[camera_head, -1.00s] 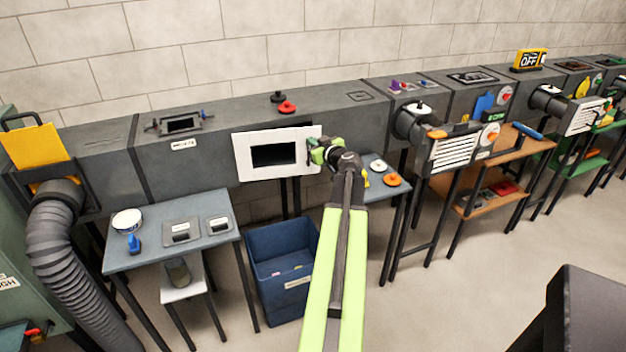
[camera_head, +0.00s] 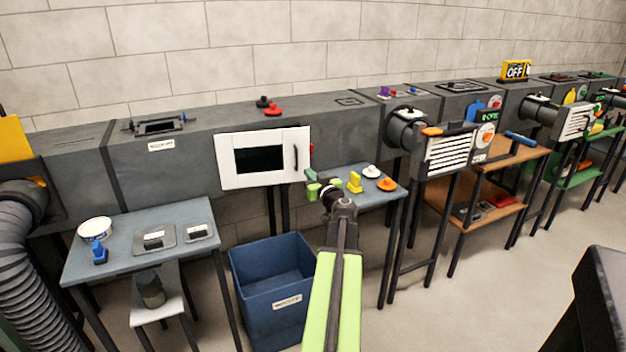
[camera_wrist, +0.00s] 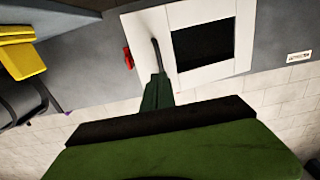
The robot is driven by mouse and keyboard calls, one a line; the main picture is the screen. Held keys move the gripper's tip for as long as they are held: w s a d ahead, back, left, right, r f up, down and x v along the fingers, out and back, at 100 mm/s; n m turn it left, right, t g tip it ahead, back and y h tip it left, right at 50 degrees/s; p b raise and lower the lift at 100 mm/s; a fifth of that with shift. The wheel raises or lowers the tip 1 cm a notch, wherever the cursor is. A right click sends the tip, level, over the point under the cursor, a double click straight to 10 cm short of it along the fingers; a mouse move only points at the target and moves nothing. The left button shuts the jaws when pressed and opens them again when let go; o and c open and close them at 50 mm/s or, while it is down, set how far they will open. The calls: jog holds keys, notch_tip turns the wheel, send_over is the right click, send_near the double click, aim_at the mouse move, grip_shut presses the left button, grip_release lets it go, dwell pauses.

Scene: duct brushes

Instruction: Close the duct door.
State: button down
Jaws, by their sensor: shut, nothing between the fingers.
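The duct door (camera_head: 227,163) is a white panel with a dark window on the front of the grey duct. Its dark vertical handle (camera_head: 295,158) is on its right side. In the head view the door looks flat or nearly flat against the duct front; I cannot tell if a small gap is left. My gripper (camera_head: 314,187) is green, shut and empty, just below and right of the handle. In the wrist view the finger (camera_wrist: 158,92) points toward the door (camera_wrist: 247,35) near the lower end of the handle (camera_wrist: 157,55). I cannot tell whether it touches.
A red part (camera_head: 311,149) sits right of the door. A small table (camera_head: 365,200) with a yellow block (camera_head: 354,182) and discs stands behind my gripper. A blue bin (camera_head: 255,300) stands below the door. A left table (camera_head: 130,250) holds a white dish and plates.

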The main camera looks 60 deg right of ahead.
aim_at(297, 161)
jog(key=x, duration=0.8)
jog(key=shift+w+d, duration=0.15)
